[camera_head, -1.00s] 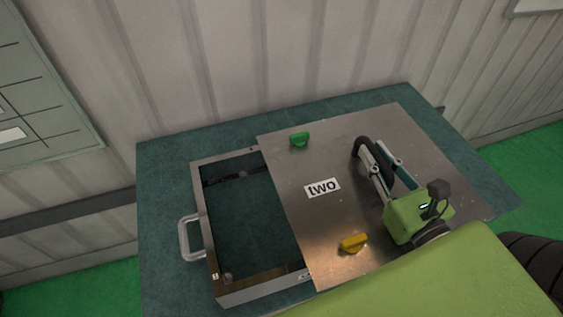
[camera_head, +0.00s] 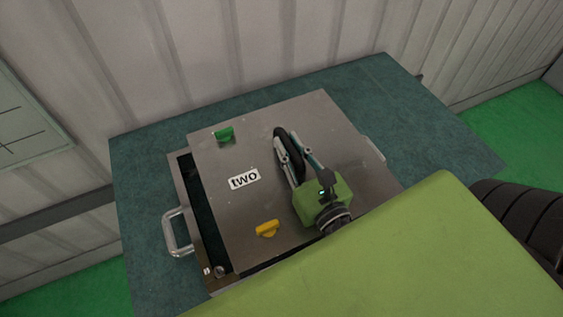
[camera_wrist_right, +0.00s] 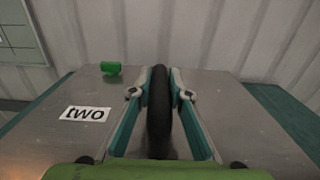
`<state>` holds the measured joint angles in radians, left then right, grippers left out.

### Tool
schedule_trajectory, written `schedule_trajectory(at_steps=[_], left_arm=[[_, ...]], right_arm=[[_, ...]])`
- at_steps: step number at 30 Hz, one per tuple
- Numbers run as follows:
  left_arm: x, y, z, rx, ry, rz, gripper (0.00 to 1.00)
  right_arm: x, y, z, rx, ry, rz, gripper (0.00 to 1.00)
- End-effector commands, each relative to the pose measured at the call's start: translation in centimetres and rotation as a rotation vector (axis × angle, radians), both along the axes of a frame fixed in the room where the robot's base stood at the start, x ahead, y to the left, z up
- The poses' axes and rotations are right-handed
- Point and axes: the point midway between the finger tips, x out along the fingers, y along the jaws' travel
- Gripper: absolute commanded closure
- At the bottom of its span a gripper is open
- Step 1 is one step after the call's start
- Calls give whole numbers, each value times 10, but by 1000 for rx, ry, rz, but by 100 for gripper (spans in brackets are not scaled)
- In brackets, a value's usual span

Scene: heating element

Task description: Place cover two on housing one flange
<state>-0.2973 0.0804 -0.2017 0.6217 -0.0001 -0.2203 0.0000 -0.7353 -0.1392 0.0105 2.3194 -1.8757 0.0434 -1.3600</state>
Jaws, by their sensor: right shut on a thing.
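Cover two (camera_head: 230,205) is a flat grey metal plate with a "two" label, a green knob (camera_head: 224,135), a yellow knob (camera_head: 267,229) and a black handle (camera_head: 284,142). My right gripper (camera_head: 299,152) is shut on the black handle; the right wrist view shows the fingers on both sides of the handle (camera_wrist_right: 159,105). The cover lies over most of the open-topped housing (camera_head: 209,257), slightly turned against it. A strip of the housing's dark inside shows along its left side. I cannot tell whether the cover touches the flange. My left gripper is not in view.
The housing stands on a dark green table (camera_head: 146,207). Its left side handle (camera_head: 175,233) sticks out. The table's right side (camera_head: 420,130) is clear. A ribbed wall (camera_head: 230,50) is behind, and my green arm covers the front.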

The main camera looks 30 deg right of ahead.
Motion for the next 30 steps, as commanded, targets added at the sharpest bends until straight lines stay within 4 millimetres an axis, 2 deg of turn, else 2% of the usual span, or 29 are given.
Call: schedule_trajectory(at_steps=[8, 10, 15, 25, 26, 27, 30], left_arm=[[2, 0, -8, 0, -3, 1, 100], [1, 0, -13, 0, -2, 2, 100], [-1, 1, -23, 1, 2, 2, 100], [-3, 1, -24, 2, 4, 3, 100], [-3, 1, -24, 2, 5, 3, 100], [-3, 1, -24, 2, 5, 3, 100], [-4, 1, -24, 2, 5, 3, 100]], right_arm=[[7, 12, -13, 1, -8, -1, 100], [9, 18, -22, 1, -7, 1, 100], [8, 16, -43, -3, -6, 3, 100], [8, 15, -47, -2, -7, -2, 100], [7, 16, -50, -2, 0, 0, 78], [7, 16, -50, -2, 0, 0, 67], [7, 16, -50, -1, 0, 0, 66]])
